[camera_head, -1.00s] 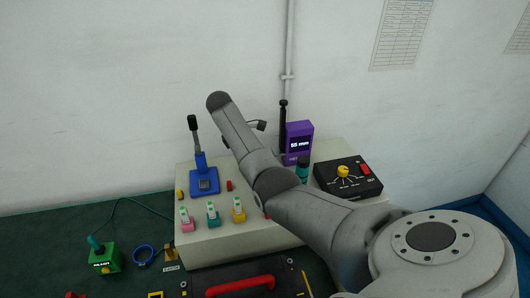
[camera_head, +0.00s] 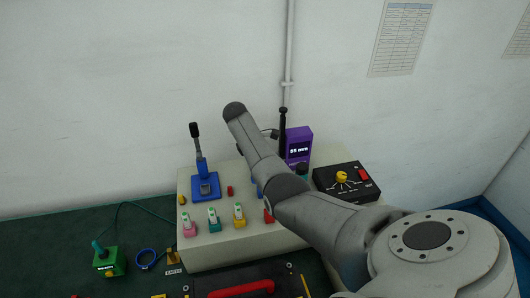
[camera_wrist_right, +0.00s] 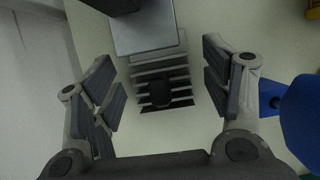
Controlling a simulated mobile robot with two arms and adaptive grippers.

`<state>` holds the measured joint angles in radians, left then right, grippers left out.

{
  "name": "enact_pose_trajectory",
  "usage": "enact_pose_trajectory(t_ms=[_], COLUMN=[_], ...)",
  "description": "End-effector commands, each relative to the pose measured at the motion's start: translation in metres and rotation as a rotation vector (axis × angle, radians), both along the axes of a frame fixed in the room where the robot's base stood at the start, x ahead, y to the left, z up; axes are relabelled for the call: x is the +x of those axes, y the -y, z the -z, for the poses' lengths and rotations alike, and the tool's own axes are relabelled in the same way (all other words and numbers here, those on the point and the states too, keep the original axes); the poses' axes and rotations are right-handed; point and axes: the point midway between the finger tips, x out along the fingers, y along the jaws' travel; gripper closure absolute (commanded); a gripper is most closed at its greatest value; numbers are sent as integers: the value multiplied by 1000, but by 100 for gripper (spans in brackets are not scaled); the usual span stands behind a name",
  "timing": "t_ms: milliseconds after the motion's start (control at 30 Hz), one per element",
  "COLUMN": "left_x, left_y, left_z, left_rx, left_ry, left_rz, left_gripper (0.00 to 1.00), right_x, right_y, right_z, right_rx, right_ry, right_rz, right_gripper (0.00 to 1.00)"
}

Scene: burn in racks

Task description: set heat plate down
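My right arm reaches across the head view over the pale console (camera_head: 228,252); its gripper is hidden there. In the right wrist view my right gripper (camera_wrist_right: 163,84) is open, its dark pads apart on both sides. Between and beyond the pads lie a flat grey plate (camera_wrist_right: 143,32), which may be the heat plate, and a striped dark-and-light part (camera_wrist_right: 160,76) with a black round knob (camera_wrist_right: 161,93). Neither pad visibly touches them. I cannot identify the heat plate in the head view. My left gripper is not in view.
On the console stand a blue lever stand (camera_head: 205,185), a purple display box (camera_head: 298,147), a black box with a yellow knob (camera_head: 346,182) and several small coloured switches. A green box (camera_head: 109,262), a blue ring (camera_head: 146,258) and a red handle (camera_head: 240,289) are in front.

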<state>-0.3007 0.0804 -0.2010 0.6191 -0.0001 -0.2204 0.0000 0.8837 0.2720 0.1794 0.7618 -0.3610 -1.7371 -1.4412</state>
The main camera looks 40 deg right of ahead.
Motion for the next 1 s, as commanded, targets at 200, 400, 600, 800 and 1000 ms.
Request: enact_pose_trajectory(t_ms=[200,400,600,800,1000], left_x=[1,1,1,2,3], left_y=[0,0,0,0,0], left_z=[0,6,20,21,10], left_rx=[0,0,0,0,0], left_ry=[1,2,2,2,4], left_rz=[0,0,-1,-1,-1], left_gripper=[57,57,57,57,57], right_x=[0,5,14,19,22], right_y=[0,-6,-21,-35,-40], right_z=[-1,-18,-58,-99,-112], right_rx=[0,-2,-2,0,1], right_ry=[0,4,6,1,0], right_rz=[0,-2,-2,0,-1], right_gripper=[29,29,29,29,29])
